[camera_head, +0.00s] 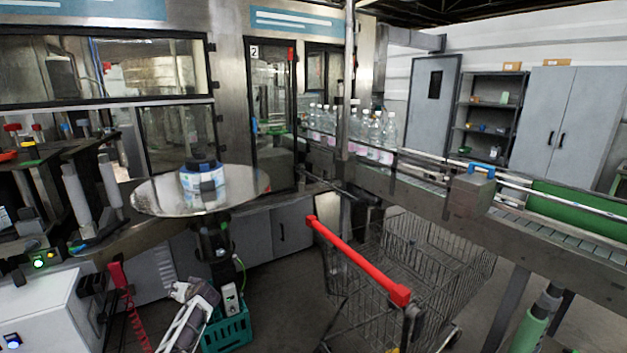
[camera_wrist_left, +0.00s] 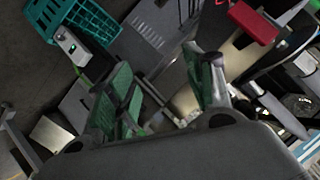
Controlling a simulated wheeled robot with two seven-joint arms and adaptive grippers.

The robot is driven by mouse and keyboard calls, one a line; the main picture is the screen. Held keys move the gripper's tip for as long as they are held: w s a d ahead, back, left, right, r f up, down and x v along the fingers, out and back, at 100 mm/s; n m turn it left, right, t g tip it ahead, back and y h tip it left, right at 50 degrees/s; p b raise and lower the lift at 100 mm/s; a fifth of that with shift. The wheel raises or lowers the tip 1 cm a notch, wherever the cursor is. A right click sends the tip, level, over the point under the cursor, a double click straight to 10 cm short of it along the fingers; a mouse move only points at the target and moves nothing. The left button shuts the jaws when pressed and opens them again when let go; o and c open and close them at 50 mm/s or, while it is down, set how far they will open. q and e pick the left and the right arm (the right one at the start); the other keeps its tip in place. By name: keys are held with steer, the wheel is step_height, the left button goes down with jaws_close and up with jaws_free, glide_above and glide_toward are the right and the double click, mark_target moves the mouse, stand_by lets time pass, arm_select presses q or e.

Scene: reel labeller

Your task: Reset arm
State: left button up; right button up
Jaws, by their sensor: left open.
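My left gripper (camera_head: 190,293) shows low in the head view, left of the middle, in front of the labelling machine and beside a teal crate (camera_head: 228,331). In the left wrist view the left gripper (camera_wrist_left: 161,64) has its two green-padded fingers spread apart, with nothing between them. The crate also shows in the left wrist view (camera_wrist_left: 84,18), at the upper left. I cannot make out my right gripper in either view.
A round metal plate (camera_head: 150,197) carries a blue-and-white reel-like item (camera_head: 204,186) above the left gripper. A wire cart (camera_head: 425,265) with a red handle (camera_head: 355,258) stands to the right. Bottles (camera_head: 372,133) stand on the conveyor behind. A white box (camera_head: 50,318) is at the lower left.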

arm_select(q)
steer(key=s+d+f+m+g+h, duration=0.15)
steer(key=s+d+f, duration=0.25)
steer(key=s+f, duration=0.7)
steer(key=s+d+f+m+g+h, duration=0.1)
steer(key=s+d+f+h, duration=0.15)
steer(key=s+f, duration=0.8)
steer(key=s+d+f+m+g+h, duration=0.15)
steer(key=s+d+f, duration=0.4)
steer(key=f, duration=1.05)
steer(key=s+d+f+g+h, duration=0.1)
steer(key=s+f, duration=0.4)
steer(key=s, duration=0.9)
steer(key=s+d+f+g+h, duration=0.1)
steer(key=s+d+f, duration=0.3)
steer(key=s, duration=1)
steer(key=s+d+f+g+h, duration=0.1)
steer(key=s+d+f, duration=0.2)
steer(key=s, duration=1.2)
step_height(320, 180, down, 4)
steer(key=shift+r+m+h, duration=0.15)
steer(key=shift+m+h, duration=0.2)
steer(key=shift+m, duration=0.05)
arm_select(e)
steer(key=shift+d, duration=0.1)
steer(key=shift+a, duration=0.2)
